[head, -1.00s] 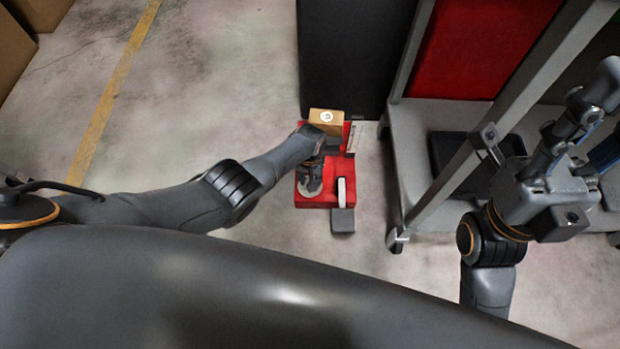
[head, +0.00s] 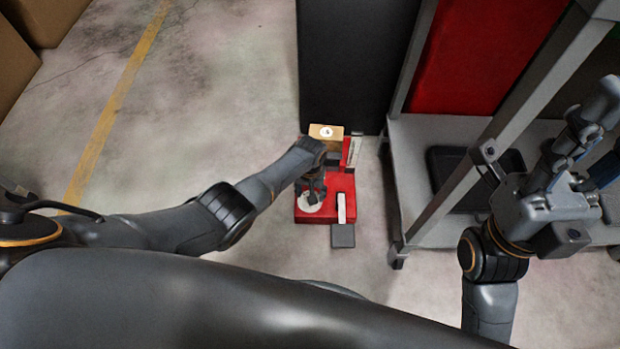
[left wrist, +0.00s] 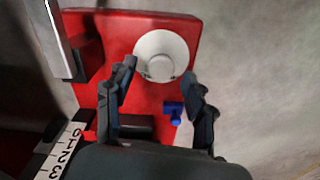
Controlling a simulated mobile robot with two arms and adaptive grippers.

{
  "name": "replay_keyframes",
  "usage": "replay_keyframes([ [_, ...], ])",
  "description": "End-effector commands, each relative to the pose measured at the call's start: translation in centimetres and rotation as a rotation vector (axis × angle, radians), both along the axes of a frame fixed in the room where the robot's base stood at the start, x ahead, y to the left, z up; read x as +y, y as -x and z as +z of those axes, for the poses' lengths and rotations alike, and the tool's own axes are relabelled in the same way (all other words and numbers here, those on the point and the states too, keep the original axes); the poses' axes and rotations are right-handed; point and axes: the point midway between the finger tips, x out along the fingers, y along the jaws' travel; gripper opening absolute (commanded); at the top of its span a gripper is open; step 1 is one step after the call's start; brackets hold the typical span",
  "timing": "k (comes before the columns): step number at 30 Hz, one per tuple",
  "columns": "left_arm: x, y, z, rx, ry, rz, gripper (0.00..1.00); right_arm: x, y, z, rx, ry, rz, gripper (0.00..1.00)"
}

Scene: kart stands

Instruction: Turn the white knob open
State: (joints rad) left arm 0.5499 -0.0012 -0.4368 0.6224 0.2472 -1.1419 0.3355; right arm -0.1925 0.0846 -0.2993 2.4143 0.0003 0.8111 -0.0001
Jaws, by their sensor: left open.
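The white knob (left wrist: 163,57) is a round disc with a raised centre on a red stand (left wrist: 105,30). In the head view the knob (head: 309,208) is partly hidden under my left gripper (head: 313,195). In the left wrist view my left gripper (left wrist: 158,78) is open, with one fingertip on each side of the knob's lower part. I cannot tell whether the fingers touch it. The red stand (head: 340,182) rests on the floor in the head view. My right gripper (head: 590,125) is raised at the far right, away from the stand; its jaw state is unclear.
A small blue part (left wrist: 174,112) sits on the stand near the knob. A numbered white strip (left wrist: 62,150) lies at lower left. A cardboard box (head: 326,133) and black panel (head: 352,70) stand behind. A grey metal rack (head: 420,150) is at right.

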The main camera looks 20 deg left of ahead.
Motion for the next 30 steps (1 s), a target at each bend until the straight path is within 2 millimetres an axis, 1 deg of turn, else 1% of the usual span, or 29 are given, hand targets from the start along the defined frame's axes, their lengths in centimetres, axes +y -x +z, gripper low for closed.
replay_keyframes([
  [5, 0.1, 0.0, 2.1, -0.004, 0.0, 0.001, 0.54, 0.0, 0.0, 0.0, 0.001, 0.0, 0.001, 0.4],
  [18, 0.1, 0.0, 8.8, -0.003, -0.001, 0.001, 0.54, 0.0, 0.0, 0.0, 0.001, 0.001, 0.001, 0.4],
  [21, 0.1, 0.1, 9.8, -0.001, -0.001, 0.001, 0.54, 0.0, 0.0, 0.0, 0.001, 0.001, 0.001, 0.4],
  [24, 0.1, 0.1, 10.3, 0.0, -0.001, 0.001, 0.54, 0.0, 0.0, 0.0, 0.001, 0.001, 0.001, 0.4],
  [30, 0.1, 0.2, 10.5, 0.001, -0.002, 0.001, 0.54, 0.0, 0.0, 0.0, 0.001, 0.001, 0.001, 0.4],
])
